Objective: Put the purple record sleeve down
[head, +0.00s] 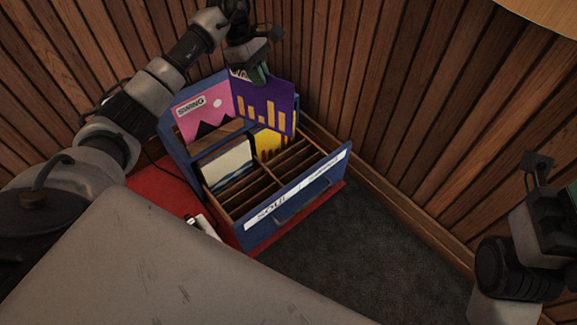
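My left gripper (259,74) is shut on the top edge of the purple record sleeve (265,110), which has yellow bars on it. It holds the sleeve upright above the back right of the blue record crate (297,204). The crate has a labelled front with a handle and wooden slot dividers. A yellow sleeve (268,144) stands in a slot just below the purple one and is partly hidden by it. Whether the purple sleeve's lower edge touches anything is unclear. My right gripper (557,212) is at the right edge, partly cut off, away from the crate.
A pink "SWING" sleeve (204,113) stands at the crate's back left. A pale landscape sleeve (227,163) stands in the left slots. Several front right slots (285,172) look empty. Wood-panelled walls (400,90) close in behind. A red surface (160,189) lies under the crate.

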